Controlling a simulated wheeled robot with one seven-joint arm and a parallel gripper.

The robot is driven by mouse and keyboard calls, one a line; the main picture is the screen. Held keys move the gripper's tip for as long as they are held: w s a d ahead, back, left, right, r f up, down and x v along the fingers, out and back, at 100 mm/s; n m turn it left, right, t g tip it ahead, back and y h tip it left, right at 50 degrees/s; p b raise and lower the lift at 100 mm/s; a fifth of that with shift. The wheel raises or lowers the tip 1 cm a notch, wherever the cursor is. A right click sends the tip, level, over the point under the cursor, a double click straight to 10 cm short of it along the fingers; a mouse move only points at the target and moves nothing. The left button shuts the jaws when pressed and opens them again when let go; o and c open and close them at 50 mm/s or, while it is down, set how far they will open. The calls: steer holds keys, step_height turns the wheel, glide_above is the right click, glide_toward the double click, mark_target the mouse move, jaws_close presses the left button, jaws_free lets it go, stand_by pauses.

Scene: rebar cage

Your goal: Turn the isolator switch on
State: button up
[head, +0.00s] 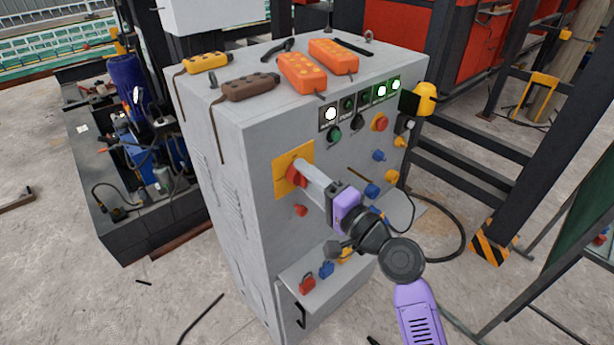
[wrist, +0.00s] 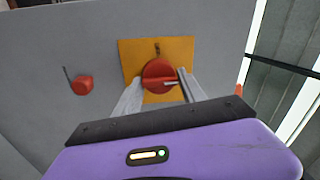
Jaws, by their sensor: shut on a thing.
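The isolator switch is a round red knob (wrist: 158,77) on a square yellow plate (wrist: 126,48). It sits on the front of the grey cabinet (head: 230,230). In the head view the red knob (head: 292,175) is partly hidden behind my fingers, on its yellow plate (head: 281,186). My gripper (head: 302,171) reaches it from the right. In the wrist view my gripper (wrist: 160,86) has one finger on each side of the knob and is shut on it. The fingers hide part of the plate's lower edge.
Beside the plate is a small red part (wrist: 82,86). Orange and yellow pendants (head: 303,75) lie on the cabinet top. A low shelf (head: 304,272) holds padlocks.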

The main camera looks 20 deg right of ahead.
steer(key=shift+d+f, duration=0.15)
steer(key=shift+f, duration=0.1)
steer(key=o, duration=1.2)
steer(key=shift+o, duration=0.6)
steer(key=shift+r, duration=0.1)
steer(key=b+v, duration=0.2)
steer(key=v, duration=0.5)
steer(key=shift+s, duration=0.4)
steer(key=shift+d, duration=0.1)
